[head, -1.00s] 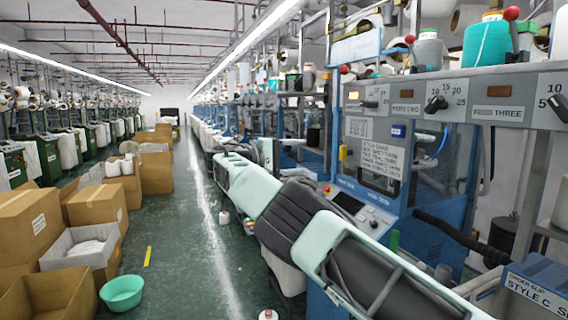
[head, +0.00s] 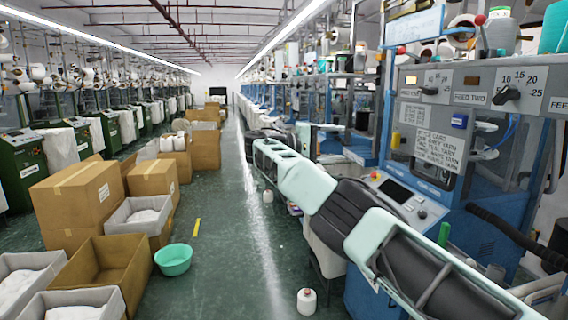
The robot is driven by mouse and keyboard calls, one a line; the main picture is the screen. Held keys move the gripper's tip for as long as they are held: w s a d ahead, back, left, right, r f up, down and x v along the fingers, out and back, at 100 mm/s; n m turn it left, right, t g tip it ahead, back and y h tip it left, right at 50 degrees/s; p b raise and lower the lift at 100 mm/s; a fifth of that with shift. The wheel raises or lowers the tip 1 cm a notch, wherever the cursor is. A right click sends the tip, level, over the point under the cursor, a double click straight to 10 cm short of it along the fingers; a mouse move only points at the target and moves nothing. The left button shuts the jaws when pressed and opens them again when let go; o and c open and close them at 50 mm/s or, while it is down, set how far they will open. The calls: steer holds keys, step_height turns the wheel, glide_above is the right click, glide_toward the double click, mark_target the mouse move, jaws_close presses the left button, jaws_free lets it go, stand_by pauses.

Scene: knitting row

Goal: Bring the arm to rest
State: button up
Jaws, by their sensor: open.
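My arm, pale green and black, reaches from the lower right of the head view up toward the middle, over the aisle's right side. Its far part folds back to the right beside the machines. My gripper (head: 328,127) is small and dark at that far end, and its fingers are hard to make out. I see nothing held in it.
Blue knitting machines (head: 420,190) stand close along the right, beside my arm. Cardboard boxes (head: 75,200), grey bins (head: 140,220) and a green tub (head: 173,262) line the left. A white cone (head: 306,301) stands on the floor. The middle aisle is clear.

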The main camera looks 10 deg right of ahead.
steer(key=d+f+y, duration=0.2)
steer(key=d+y, duration=0.1)
steer(key=d, duration=0.3)
steer(key=s+f+n+y+b, duration=0.2)
steer(key=s+f+y, duration=0.3)
steer(key=f+y, duration=0.15)
steer(key=s+a+f+n+y+b, duration=0.15)
steer(key=s+a+f+y, duration=0.25)
steer(key=s+a, duration=0.55)
steer(key=s+a+f+n+y, duration=0.2)
steer(key=s+a+f+y, duration=0.4)
steer(key=s, duration=0.7)
steer(key=s+a+f+n, duration=0.1)
steer(key=s+f, duration=0.1)
steer(key=s, duration=0.9)
steer(key=s+a+f+b, duration=0.1)
steer(key=s+f, duration=0.1)
steer(key=s, duration=0.9)
steer(key=shift+s+a+n+g+h+b, duration=0.3)
steer(key=shift+s+a+n+h, duration=0.05)
steer(key=shift+a+h, duration=0.1)
